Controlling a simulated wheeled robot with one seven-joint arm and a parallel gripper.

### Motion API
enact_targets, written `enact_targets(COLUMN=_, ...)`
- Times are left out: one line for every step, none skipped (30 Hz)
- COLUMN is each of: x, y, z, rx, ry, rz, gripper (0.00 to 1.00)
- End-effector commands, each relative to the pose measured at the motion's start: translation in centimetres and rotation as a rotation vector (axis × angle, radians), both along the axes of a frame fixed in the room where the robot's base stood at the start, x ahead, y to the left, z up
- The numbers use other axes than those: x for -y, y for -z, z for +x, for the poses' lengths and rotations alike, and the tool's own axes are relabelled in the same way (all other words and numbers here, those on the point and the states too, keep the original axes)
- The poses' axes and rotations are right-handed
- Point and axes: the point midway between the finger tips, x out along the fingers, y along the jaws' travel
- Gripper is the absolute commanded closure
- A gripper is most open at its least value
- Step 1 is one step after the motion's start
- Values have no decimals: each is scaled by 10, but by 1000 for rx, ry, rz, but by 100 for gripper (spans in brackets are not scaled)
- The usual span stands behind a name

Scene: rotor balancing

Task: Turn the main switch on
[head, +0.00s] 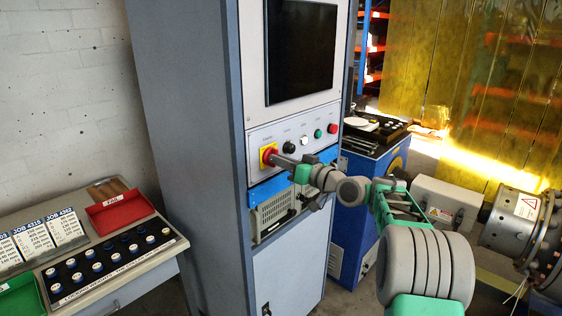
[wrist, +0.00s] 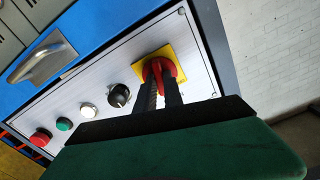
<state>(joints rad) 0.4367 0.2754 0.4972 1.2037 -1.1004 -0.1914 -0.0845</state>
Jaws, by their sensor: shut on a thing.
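The main switch (head: 268,155) is a red rotary handle on a yellow plate, at the left end of the cabinet's control panel. It also shows in the wrist view (wrist: 160,68), where the red handle lies tilted across the plate. My gripper (head: 279,159) reaches the switch from the right in the head view. In the wrist view my gripper (wrist: 162,84) has its two dark fingers closed on the red handle. The fingertips partly hide the handle and the lower part of the yellow plate.
Beside the switch are a black knob (wrist: 118,95), a white button (wrist: 88,110), a green button (wrist: 64,124) and a red button (wrist: 40,137). A dark screen (head: 301,52) is above. A sloped bench (head: 130,265) with a red tray (head: 120,211) stands left.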

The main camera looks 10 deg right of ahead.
Motion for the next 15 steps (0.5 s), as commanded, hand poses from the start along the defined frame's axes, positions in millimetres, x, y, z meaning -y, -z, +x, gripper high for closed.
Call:
enact_targets(x=1, y=-3, z=1, rx=-20, ry=3, rz=33, gripper=100)
enact_targets(x=1, y=-4, z=1, rx=-36, ry=3, rz=55, gripper=100)
enact_targets(x=1, y=-4, z=1, rx=-59, ry=3, rz=86, gripper=100)
enact_targets(x=1, y=-4, z=1, rx=-74, ry=3, rz=108, gripper=100)
enact_targets(x=2, y=-4, z=1, rx=-90, ry=3, rz=129, gripper=100)
enact_targets(x=2, y=-4, z=1, rx=-110, ry=3, rz=157, gripper=100)
enact_targets(x=2, y=-5, z=1, rx=-125, ry=3, rz=179, gripper=100)
enact_targets(x=2, y=-5, z=1, rx=-139, ry=3, rz=198, gripper=100)
enact_targets(x=2, y=-5, z=1, rx=-158, ry=3, rz=224, gripper=100)
enact_targets(x=2, y=-5, z=1, rx=-171, ry=3, rz=242, gripper=100)
enact_targets(x=2, y=-5, z=1, rx=-184, ry=3, rz=260, gripper=100)
enact_targets(x=2, y=-5, z=1, rx=-200, ry=4, rz=281, gripper=100)
enact_targets(x=2, y=-5, z=1, rx=-211, ry=4, rz=297, gripper=100)
enact_targets(x=2, y=-5, z=1, rx=-222, ry=4, rz=312, gripper=100)
enact_targets(x=2, y=-4, z=1, rx=-235, ry=4, rz=330, gripper=100)
